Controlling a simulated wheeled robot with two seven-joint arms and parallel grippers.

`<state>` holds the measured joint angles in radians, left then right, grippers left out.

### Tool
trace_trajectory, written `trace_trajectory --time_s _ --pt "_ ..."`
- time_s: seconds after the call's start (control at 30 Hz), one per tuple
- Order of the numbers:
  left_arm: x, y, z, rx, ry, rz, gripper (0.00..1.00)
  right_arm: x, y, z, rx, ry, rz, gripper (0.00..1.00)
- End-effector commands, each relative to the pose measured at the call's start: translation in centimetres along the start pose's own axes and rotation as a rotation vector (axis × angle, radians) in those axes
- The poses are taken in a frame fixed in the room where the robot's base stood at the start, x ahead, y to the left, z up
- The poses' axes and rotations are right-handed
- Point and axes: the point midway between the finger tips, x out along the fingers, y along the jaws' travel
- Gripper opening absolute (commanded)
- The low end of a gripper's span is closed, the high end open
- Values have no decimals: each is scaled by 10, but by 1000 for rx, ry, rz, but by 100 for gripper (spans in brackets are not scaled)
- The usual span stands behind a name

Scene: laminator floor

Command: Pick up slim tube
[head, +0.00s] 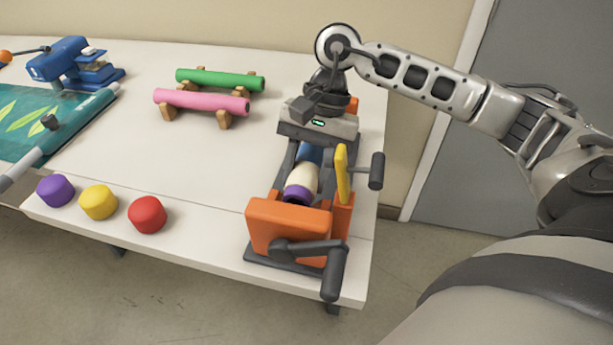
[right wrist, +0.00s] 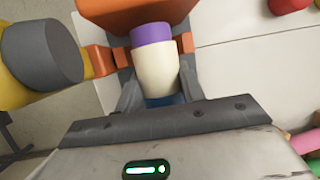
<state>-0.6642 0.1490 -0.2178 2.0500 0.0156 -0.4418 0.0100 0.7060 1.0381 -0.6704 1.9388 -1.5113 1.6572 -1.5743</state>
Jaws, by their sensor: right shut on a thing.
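The slim tube (head: 302,180) has a purple end, a cream middle and a blue part. It lies in the orange and dark grey clamp device (head: 290,222) at the table's right front. Part of the blue section is hidden by the gripper. My left gripper is out of view.
Dark crank handles (head: 333,272) and a yellow plate (head: 343,172) stick out from the device. Purple, yellow and red caps (head: 147,214) stand along the front edge. Pink (head: 200,101) and green (head: 222,80) rolls rest on wooden supports behind. The table's middle is clear.

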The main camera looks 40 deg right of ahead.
Motion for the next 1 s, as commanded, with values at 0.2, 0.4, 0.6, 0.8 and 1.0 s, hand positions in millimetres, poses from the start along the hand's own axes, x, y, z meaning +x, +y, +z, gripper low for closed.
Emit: trace_trajectory --time_s 0.2,0.4,0.6,0.8,1.0 --pt "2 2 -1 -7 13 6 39 -30 -34 25 -9 1 -7 16" --pt "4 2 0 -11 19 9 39 -49 -68 49 -7 -1 -5 16" --pt "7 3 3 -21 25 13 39 -54 -112 71 -4 -1 -3 16" --pt "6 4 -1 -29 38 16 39 -58 -136 83 0 0 -2 16" --pt "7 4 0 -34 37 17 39 -59 -143 87 1 1 -1 16"
